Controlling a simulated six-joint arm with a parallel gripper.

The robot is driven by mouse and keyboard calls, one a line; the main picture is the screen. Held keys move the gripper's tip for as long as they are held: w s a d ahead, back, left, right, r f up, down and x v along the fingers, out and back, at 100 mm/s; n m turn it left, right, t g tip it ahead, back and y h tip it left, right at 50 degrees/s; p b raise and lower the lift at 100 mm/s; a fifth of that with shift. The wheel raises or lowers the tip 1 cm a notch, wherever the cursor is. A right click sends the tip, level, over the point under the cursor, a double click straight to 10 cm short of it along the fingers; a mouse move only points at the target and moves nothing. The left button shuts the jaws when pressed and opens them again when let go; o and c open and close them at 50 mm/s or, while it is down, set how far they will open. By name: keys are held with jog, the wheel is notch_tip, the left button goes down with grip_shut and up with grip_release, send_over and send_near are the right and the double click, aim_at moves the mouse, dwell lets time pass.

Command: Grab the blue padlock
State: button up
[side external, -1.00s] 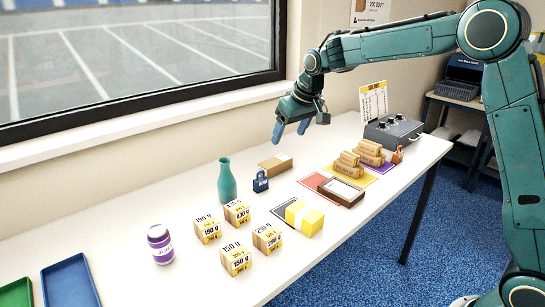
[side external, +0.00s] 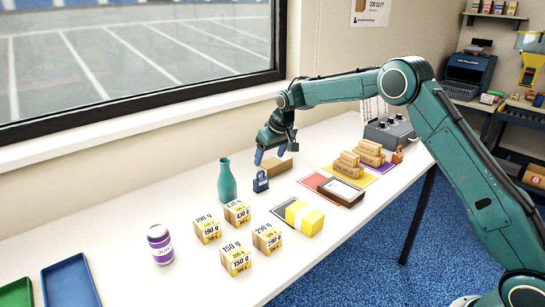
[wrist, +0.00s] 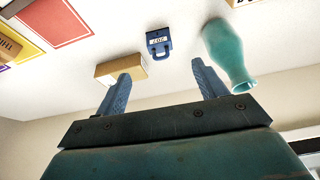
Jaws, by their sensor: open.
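The blue padlock (side external: 261,182) stands on the white table, just right of the teal bottle (side external: 227,181). In the wrist view the padlock (wrist: 159,43) lies beyond the fingertips, between their lines, with a white label on its face. My gripper (side external: 271,157) is open and empty, above and slightly behind the padlock in the side view. In the wrist view my gripper (wrist: 160,70) has its two blue fingers spread apart. The padlock is not between the fingers.
A cardboard box (side external: 277,164) sits close to the padlock and under my gripper; it also shows in the wrist view (wrist: 121,69). Several weight-marked blocks (side external: 237,213) stand in front.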

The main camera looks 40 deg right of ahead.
aim_at(262, 179)
jog(key=shift+x, duration=4.15)
jog(key=shift+f, duration=0.15)
jog(key=shift+x, duration=2.4)
jog(key=shift+d, duration=0.1)
jog(key=shift+c, duration=0.2)
jog(key=c, duration=1.1)
jog(key=shift+c, duration=0.7)
